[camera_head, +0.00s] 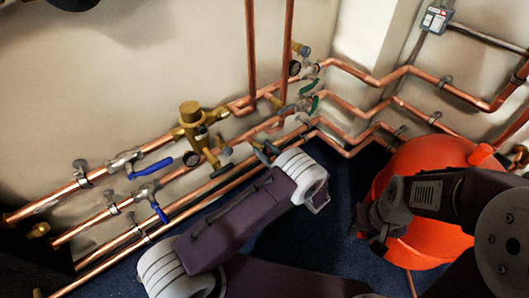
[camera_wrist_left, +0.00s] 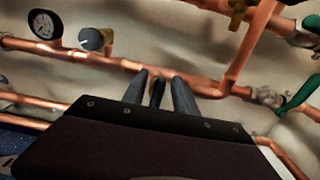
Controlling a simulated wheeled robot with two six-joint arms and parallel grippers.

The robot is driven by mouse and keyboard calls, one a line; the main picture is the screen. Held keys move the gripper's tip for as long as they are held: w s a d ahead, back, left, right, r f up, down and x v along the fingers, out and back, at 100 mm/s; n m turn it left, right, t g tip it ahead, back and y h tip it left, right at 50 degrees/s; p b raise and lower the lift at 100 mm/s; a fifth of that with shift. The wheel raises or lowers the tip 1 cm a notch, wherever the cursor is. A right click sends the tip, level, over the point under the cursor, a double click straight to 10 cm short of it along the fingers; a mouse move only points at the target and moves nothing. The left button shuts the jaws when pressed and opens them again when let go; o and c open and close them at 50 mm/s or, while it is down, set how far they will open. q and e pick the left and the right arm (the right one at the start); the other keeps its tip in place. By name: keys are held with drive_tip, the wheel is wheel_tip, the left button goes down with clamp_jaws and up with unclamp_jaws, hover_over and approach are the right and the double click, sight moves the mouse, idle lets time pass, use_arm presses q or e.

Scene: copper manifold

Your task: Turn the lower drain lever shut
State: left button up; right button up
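My left gripper (camera_head: 266,152) reaches the pipes right of the brass valve body in the head view. In the left wrist view its two dark fingers (camera_wrist_left: 160,82) stand apart in front of a copper pipe. A short dark piece with a brassy tint (camera_wrist_left: 157,93) shows between them. I cannot tell whether it is the lower drain lever or whether the fingers touch it. My right gripper (camera_head: 376,232) hangs before the orange vessel, its fingers unclear. Lever valves in view have blue handles (camera_head: 154,167), (camera_head: 160,212) at left and green handles (camera_head: 311,87) at upper right.
Three copper pipes (camera_head: 75,228) run along the wall and bend around the corner. A brass valve body (camera_head: 191,118) and round gauges (camera_head: 192,158) stick out from them. The orange vessel (camera_head: 425,160) fills the right side. Dark blue floor (camera_head: 335,215) is open between the arms.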

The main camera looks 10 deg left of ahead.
use_arm(q)
drive_tip(key=shift+a, duration=0.1)
clamp_jaws()
